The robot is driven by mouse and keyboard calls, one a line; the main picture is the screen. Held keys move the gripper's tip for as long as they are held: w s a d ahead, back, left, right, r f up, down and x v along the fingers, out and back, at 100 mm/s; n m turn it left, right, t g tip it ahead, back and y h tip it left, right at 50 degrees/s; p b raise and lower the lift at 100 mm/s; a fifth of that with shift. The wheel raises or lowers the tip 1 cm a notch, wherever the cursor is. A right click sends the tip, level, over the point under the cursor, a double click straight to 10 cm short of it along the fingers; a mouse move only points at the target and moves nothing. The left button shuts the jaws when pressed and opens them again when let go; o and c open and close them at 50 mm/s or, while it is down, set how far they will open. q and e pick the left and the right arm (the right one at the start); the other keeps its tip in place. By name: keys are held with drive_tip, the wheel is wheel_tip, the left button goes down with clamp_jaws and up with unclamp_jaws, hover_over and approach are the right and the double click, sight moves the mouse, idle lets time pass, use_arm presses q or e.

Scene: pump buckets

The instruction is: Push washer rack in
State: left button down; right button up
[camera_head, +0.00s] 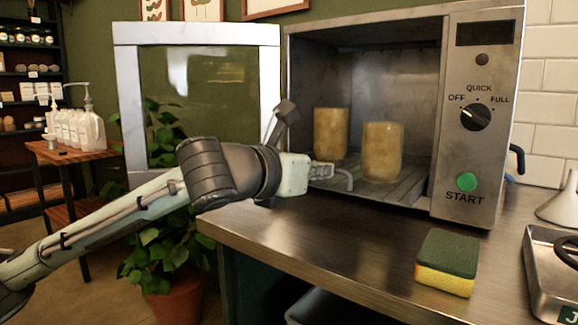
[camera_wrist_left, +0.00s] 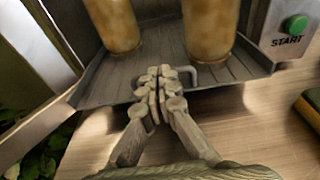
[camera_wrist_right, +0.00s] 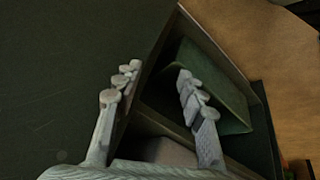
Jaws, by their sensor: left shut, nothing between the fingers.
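The washer (camera_head: 484,130) is a metal box with its door (camera_head: 190,150) swung open to the left. Its grey ridged rack (camera_head: 398,190) lies at the bottom of the opening with a bent wire handle at its front. On the rack stand two upright jars of yellowish contents, one on the left (camera_head: 330,133) and one on the right (camera_head: 382,150). My left gripper (camera_head: 322,172) is shut and empty at the rack's front edge, beside the handle (camera_wrist_left: 185,74); I cannot tell if it touches. My right gripper (camera_wrist_right: 155,82) is open and empty, outside the head view.
A green and yellow sponge (camera_head: 447,255) lies on the steel counter (camera_head: 330,245) in front of the washer. A metal scale (camera_head: 556,280) is at the right edge. A potted plant (camera_head: 172,265) stands below the door. Green panels (camera_wrist_right: 215,85) surround the right gripper.

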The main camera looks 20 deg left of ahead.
sight(345, 178)
use_arm(q)
drive_tip(key=shift+w+d+r+p, duration=0.1)
drive_tip(key=shift+w+d+p, duration=0.2)
drive_tip(key=shift+w, duration=0.25)
drive_tip(key=shift+w+d+r+p, duration=0.1)
drive_tip(key=shift+w+d+p, duration=0.1)
drive_tip(key=shift+w+p, duration=0.3)
drive_tip(key=p+x, duration=0.1)
drive_tip(key=x, duration=0.1)
drive_tip(key=p+x, duration=0.1)
drive_tip(key=x, duration=0.1)
drive_tip(key=r+p+x, duration=0.1)
drive_tip(key=p+x, duration=0.1)
drive_tip(key=x, duration=0.1)
drive_tip(key=shift+w, duration=0.25)
use_arm(e)
wheel_tip(345, 178, down, 13)
drive_tip(key=s+d+g, duration=0.1)
drive_tip(key=shift+g, duration=0.4)
drive_tip(key=shift+s+f, duration=0.1)
use_arm(q)
drive_tip(key=shift+r, duration=0.1)
